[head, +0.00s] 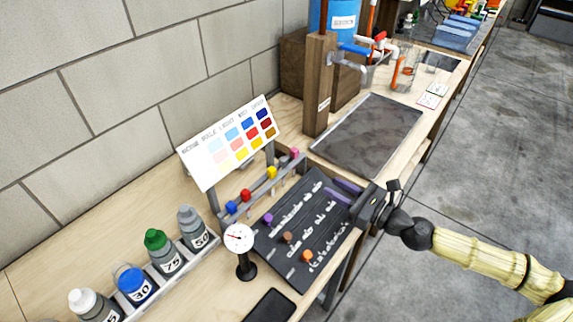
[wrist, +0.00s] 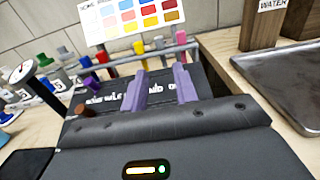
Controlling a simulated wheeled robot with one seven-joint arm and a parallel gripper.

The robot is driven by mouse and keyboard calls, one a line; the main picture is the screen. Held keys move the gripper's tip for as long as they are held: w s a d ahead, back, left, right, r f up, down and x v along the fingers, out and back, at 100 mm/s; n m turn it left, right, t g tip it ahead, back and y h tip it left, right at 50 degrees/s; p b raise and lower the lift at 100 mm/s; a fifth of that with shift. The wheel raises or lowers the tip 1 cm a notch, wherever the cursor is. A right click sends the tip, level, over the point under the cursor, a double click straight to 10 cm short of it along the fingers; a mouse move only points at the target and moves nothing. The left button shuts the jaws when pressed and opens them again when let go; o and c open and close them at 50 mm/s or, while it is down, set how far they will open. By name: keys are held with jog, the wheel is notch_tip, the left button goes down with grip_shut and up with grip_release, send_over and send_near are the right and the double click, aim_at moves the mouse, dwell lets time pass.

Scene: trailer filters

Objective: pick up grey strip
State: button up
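My gripper (head: 343,191) has two purple fingers over the right end of a dark board (head: 283,268). In the wrist view the fingers (wrist: 160,72) stand apart with nothing gripped between them. A grey rail (head: 262,186) behind the board carries narrow pieces with blue, red (head: 246,195), yellow (head: 271,173) and pink (head: 294,153) tops. The board bears white markings and purple (head: 268,219), brown (head: 288,237) and orange (head: 307,256) knobs.
A colour chart (head: 222,150) stands behind the rail. Labelled bottles (head: 164,254) stand in a row at the left. A round gauge (head: 239,238) rises at the board's left front. A metal tray (head: 365,135) and wooden post (head: 319,90) lie beyond the board.

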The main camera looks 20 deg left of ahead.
aim_at(286, 161)
jog(key=shift+s+r, duration=0.1)
jog(key=p+x, duration=0.1)
jog(key=x, duration=1.1)
jog(key=shift+a, duration=0.15)
jog(key=shift+p+x, duration=0.4)
jog(key=shift+x, duration=2.25)
